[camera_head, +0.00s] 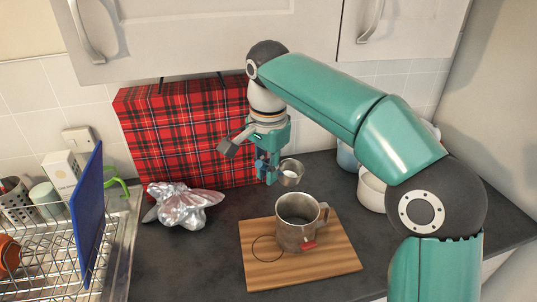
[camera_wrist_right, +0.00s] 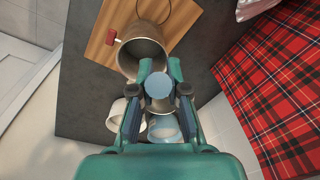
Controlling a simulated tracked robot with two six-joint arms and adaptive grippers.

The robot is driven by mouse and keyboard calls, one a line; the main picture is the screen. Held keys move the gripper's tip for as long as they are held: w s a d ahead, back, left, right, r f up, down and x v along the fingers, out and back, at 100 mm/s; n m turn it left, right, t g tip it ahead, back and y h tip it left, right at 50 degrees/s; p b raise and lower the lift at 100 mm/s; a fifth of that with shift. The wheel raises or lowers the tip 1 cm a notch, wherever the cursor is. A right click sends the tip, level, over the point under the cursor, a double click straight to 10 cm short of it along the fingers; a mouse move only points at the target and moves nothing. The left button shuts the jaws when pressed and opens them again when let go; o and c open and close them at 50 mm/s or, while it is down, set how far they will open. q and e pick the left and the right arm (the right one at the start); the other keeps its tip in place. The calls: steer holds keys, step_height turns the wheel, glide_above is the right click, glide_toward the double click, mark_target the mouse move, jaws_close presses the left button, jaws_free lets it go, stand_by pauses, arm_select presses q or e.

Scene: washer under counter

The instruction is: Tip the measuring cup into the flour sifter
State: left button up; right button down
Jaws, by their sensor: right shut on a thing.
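The measuring cup (camera_head: 290,176) is a small metal cup with something pale inside. My right gripper (camera_head: 268,172) is shut on it and holds it up behind the flour sifter, a little apart from it; the cup looks roughly upright. In the right wrist view, the cup (camera_wrist_right: 159,104) is between the fingers (camera_wrist_right: 158,98), and its exact tilt is hard to tell. The flour sifter (camera_head: 296,222) is a grey metal mug with a side handle and a red part, upright on the wooden board; it also shows in the wrist view (camera_wrist_right: 142,58). My left gripper is not in view.
The wooden board (camera_head: 270,275) lies on the dark counter (camera_head: 190,265). A crumpled foil bag (camera_head: 183,205) and a red tartan panel (camera_head: 180,135) are at the left and back. A white mug (camera_head: 371,190) stands right, partly behind my arm. A dish rack (camera_head: 60,255) is far left.

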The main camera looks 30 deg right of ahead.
steer(key=r+g+p, duration=0.1)
steer(key=w+r+g+p, duration=0.1)
steer(key=r+p, duration=0.1)
steer(key=shift+a+h, duration=0.1)
steer(key=shift+h, duration=0.2)
stand_by(0.4)
stand_by(0.6)
